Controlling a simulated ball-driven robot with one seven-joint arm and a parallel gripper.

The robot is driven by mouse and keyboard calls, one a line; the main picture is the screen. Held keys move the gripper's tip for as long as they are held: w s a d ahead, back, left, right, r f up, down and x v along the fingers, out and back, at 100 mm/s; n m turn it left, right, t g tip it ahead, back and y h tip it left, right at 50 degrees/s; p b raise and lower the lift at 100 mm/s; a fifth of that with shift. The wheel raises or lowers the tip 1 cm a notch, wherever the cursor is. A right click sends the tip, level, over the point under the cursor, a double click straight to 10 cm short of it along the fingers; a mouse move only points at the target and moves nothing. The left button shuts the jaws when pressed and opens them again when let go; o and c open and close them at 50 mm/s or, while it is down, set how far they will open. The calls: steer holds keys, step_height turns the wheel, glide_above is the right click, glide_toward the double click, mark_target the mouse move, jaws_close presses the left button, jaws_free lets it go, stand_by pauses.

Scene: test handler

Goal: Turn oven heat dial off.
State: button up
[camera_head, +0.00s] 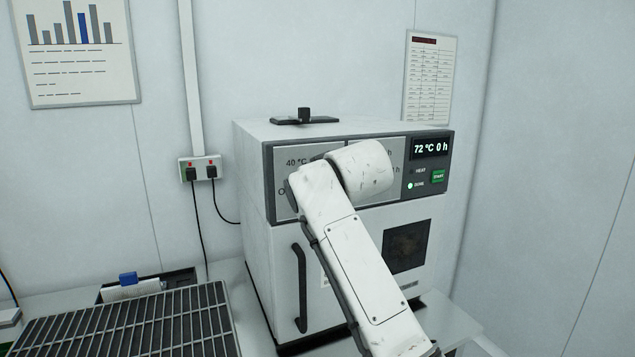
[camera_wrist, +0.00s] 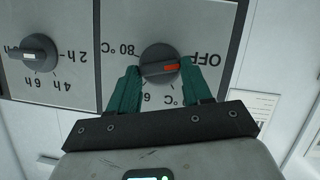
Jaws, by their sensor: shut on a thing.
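In the wrist view, which is upside down, the dark round heat dial (camera_wrist: 150,55) sits on the oven's grey panel among temperature marks. Its red pointer points right, close to the OFF label (camera_wrist: 205,57) at upper right; the right finger hides part of the scale there. My gripper (camera_wrist: 160,70) has its two green fingers on opposite sides of the dial, shut on it. In the head view, the white oven (camera_head: 254,175) stands against the wall, and my arm hides the dial and gripper.
A second dial (camera_wrist: 34,54) with hour marks is beside the heat dial. The oven handle (camera_head: 300,285) projects below. A metal rack (camera_head: 135,325) is at lower left.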

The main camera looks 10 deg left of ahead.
steer(key=shift+f, duration=0.25)
steer(key=o, duration=1)
steer(key=shift+r, duration=0.15)
steer(key=shift+o, duration=0.2)
steer(key=shift+s+r, duration=0.1)
steer(key=b+v, duration=0.3)
steer(key=v, duration=0.7)
steer(key=shift+s+d, duration=0.15)
steer(key=shift+s, duration=0.1)
